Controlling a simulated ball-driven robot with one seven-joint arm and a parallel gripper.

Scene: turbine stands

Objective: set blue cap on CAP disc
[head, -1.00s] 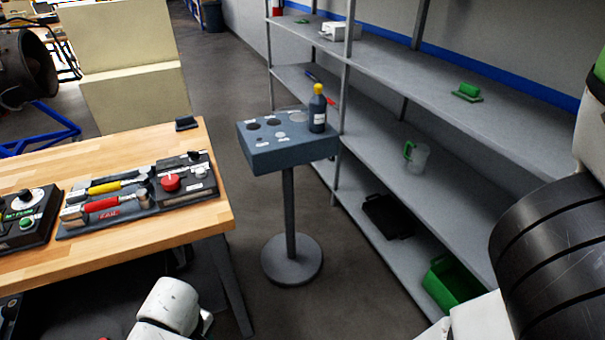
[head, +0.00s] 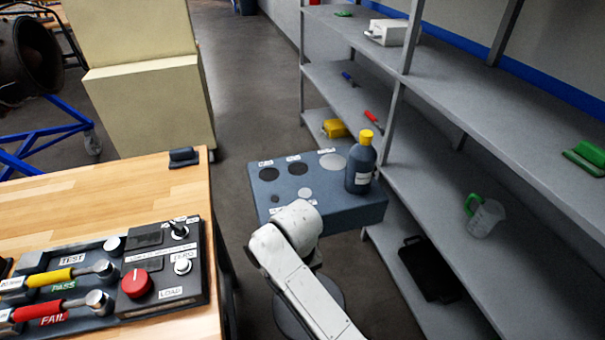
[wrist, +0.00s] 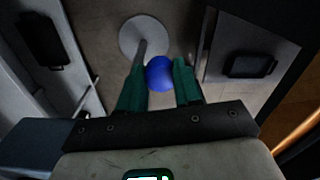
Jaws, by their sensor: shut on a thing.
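The blue cap (wrist: 160,74) is a rounded blue piece between the green fingertips of my gripper (wrist: 160,88) in the wrist view. My gripper is shut on it and holds it above the floor. The blue-grey stand block (head: 345,212) is in the middle of the head view, with dark and pale discs on top and small labels. I cannot read which disc is CAP; the discs include a dark one (head: 297,168) and a pale one (head: 332,162). My arm covers the near part of the block and hides my gripper in the head view.
A dark bottle with a yellow top (head: 361,168) stands at the block's right side. A grey shelf rack (head: 455,160) rises close on the right. The wooden workbench (head: 100,215) with a control box (head: 155,265) is on the left. Open floor (head: 250,110) lies beyond the stand.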

